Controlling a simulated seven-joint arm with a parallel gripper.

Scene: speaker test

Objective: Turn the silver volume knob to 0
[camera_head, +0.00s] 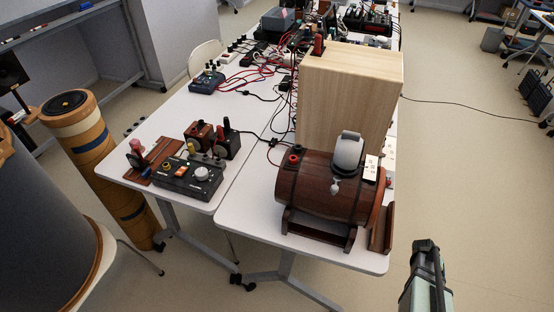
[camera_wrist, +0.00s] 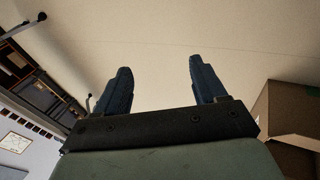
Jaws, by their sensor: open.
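A black control box (camera_head: 186,180) lies on the left white table, near its front edge. The silver knob's markings are too small to read. My gripper (camera_wrist: 157,68) is open in the wrist view, with nothing between its fingers. In the head view, my pale green and dark arm end shows at the lower right, well away from the box and beyond the right table. The knob is not in the wrist view.
A wooden barrel (camera_head: 325,190) on a stand and a tall wooden cabinet (camera_head: 350,95) occupy the right table (camera_head: 245,222), between my arm and the control box. Small knobbed boxes (camera_head: 227,140) stand behind the control box. Red and black cables run across the tables' far part.

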